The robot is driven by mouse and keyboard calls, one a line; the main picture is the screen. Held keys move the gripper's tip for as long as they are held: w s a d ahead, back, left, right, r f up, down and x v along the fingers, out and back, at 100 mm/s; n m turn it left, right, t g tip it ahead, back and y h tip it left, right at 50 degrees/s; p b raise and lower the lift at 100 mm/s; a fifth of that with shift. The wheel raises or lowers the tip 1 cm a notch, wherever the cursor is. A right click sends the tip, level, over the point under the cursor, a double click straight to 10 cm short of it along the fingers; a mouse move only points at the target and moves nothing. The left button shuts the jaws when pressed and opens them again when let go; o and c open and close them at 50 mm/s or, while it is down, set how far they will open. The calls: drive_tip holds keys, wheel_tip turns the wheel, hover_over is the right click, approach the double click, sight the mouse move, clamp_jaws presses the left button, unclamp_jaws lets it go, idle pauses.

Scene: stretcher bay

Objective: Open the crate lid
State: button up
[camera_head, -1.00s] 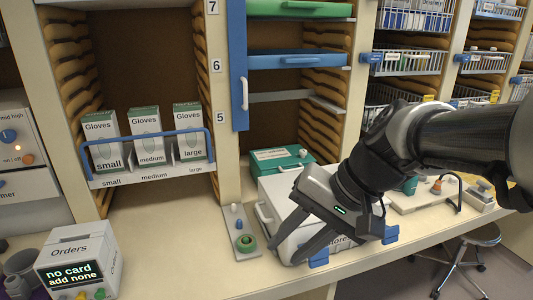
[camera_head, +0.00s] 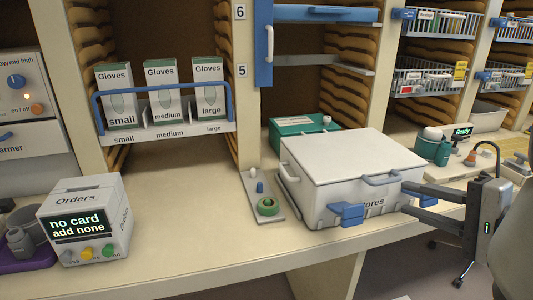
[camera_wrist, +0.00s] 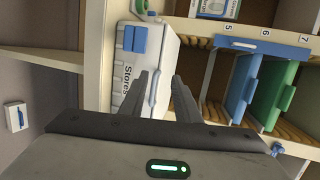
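The white crate (camera_head: 322,205), marked "Stores", stands on the counter right of centre. Its pale lid (camera_head: 350,152) lies flat and closed on top, with a loop handle (camera_head: 382,179) at the front edge. A blue latch (camera_head: 346,213) is on the front left; another blue latch (camera_head: 412,187) is partly hidden by my gripper. My gripper (camera_head: 405,199) is open and empty at the crate's front right, fingers pointing left. In the wrist view the fingertips (camera_wrist: 165,75) are spread apart before the crate (camera_wrist: 126,72) and its blue latch (camera_wrist: 135,38). Contact cannot be told.
A green box (camera_head: 300,125) sits behind the crate. The orders box (camera_head: 85,220) stands at the front left. The counter between them is clear. Baskets (camera_head: 421,75) and blue drawers are above.

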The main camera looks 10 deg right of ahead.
sight(387, 179)
drive_tip(key=s+d+f+m+t+h+b, duration=0.1)
drive_tip(key=s+d+f+m+t+h, duration=0.1)
drive_tip(key=s+d+h, duration=0.15)
drive_tip(key=shift+y, duration=0.25)
drive_tip(key=x, duration=0.6)
drive_tip(key=b+x, duration=0.1)
drive_tip(key=x, duration=0.4)
drive_tip(key=d+x, duration=0.1)
drive_tip(key=x, duration=0.5)
drive_tip(key=shift+w+r+b, duration=0.2)
drive_tip(key=shift+w+b, duration=0.15)
drive_tip(key=shift+w, duration=0.05)
drive_tip(key=shift+f, duration=0.1)
clamp_jaws()
